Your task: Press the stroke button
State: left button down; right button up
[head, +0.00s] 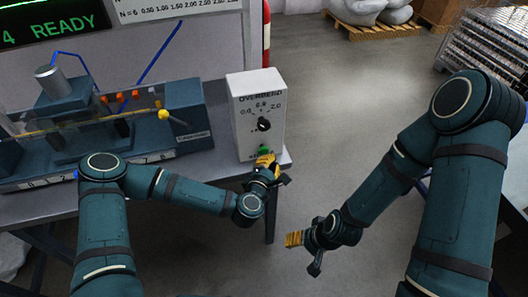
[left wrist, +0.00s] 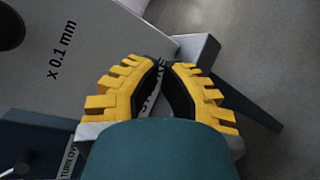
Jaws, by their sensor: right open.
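The white control box (head: 249,103) stands at the table's right corner, with a black dial (head: 264,124) on its front. The green button (head: 264,149) is low on that face, partly hidden by my left gripper. My left gripper (head: 265,161) is just in front of and below it; contact cannot be told. In the left wrist view its yellow fingers (left wrist: 160,68) lean close together at the tips, with a narrow gap showing part of a printed label. The button is hidden there. My right gripper (head: 302,245) is open and empty, away from the table at lower right.
The blue pump rig (head: 187,118) with a yellow knob (head: 163,115) stands on the table (head: 226,167) left of the box. A green-lit display (head: 55,25) reads READY behind. Clear floor (head: 345,100) lies right of the table. A pallet (head: 366,28) is far back.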

pick_arm(q)
jog(key=shift+w+a, duration=0.1)
jog(key=shift+w, duration=0.3)
jog(key=shift+w+a, duration=0.3)
jog(key=shift+w, duration=0.55)
dwell(1.3)
jog(key=shift+s, duration=0.1)
jog(key=shift+s+d, duration=0.2)
jog(key=shift+s, duration=0.4)
jog(key=shift+s+d, duration=0.2)
jog(key=shift+s, duration=0.35)
jog(key=shift+s+d, duration=0.25)
jog(key=shift+s, duration=0.55)
jog(key=shift+s+d, duration=0.3)
jog(key=shift+s, duration=0.5)
jog(key=shift+s+d, duration=0.25)
jog(key=shift+s, duration=0.55)
